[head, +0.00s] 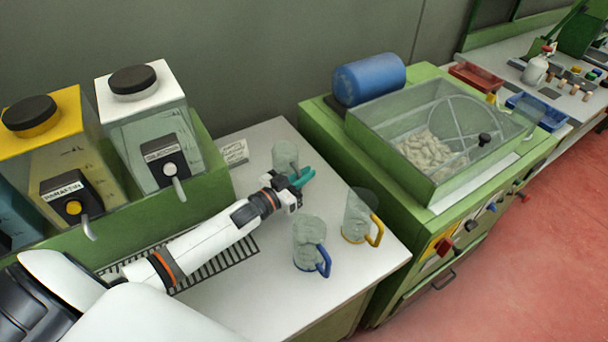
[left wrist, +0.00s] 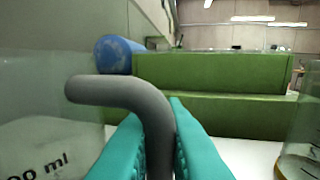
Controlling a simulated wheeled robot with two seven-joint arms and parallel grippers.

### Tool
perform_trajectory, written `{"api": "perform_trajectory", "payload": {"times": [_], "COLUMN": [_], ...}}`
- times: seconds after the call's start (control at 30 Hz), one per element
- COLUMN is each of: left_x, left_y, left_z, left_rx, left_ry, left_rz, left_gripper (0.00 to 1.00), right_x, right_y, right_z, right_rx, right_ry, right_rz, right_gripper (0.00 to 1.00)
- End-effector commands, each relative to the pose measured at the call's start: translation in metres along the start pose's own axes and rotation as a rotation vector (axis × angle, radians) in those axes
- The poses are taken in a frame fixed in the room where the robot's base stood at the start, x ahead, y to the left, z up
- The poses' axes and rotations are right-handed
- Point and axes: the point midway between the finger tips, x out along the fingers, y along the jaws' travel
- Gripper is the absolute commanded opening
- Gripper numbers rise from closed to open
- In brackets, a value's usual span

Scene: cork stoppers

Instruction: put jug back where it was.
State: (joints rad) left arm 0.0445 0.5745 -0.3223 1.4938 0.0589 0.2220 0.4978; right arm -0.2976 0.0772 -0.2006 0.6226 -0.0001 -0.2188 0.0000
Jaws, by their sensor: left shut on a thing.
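A clear jug (head: 285,154) with a grey handle (left wrist: 150,100) is at the back of the white table (head: 335,292). My left gripper (head: 301,178) has its teal fingers shut on that grey handle. The jug's wall with "ml" marks fills the left of the left wrist view (left wrist: 45,135). It looks upright; its base is partly hidden by my gripper, so I cannot tell whether it touches the table. A blue-handled jug (head: 307,236) and a yellow-handled jug (head: 356,212) stand nearer the front right. My right gripper is out of view.
Dispensers with a yellow tank (head: 45,140) and a white-topped tank (head: 150,120) stand left, above a dark drip grille (head: 215,262). A small label card (head: 234,152) is behind the jug. A green machine (head: 325,135) with a clear bin and blue cylinder (head: 369,79) borders the right.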

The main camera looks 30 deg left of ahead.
Motion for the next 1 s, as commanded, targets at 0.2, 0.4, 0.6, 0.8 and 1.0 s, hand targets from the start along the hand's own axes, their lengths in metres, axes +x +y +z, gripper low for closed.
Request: {"api": "perform_trajectory", "payload": {"times": [0.2, 0.4, 0.6, 0.8, 1.0], "left_x": [0.000, 0.000, -0.008, -0.044, -0.085], "left_y": [0.000, 0.000, 0.000, 0.000, 0.000], "left_z": [-0.002, -0.002, -0.001, -0.003, -0.002], "left_rx": [0.000, 0.000, -0.001, -0.002, -0.001], "left_ry": [0.000, 0.000, 0.003, 0.004, 0.004], "left_rz": [0.000, 0.000, 0.001, 0.000, 0.000], "left_gripper": [0.33, 0.33, 0.33, 0.33, 0.33], "right_x": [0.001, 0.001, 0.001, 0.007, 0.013], "right_y": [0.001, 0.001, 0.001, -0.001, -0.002], "right_z": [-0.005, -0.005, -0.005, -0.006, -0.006], "right_rx": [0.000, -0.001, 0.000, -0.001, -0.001], "right_ry": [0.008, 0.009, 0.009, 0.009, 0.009], "right_rz": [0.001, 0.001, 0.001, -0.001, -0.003], "right_gripper": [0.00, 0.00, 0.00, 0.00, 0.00]}}
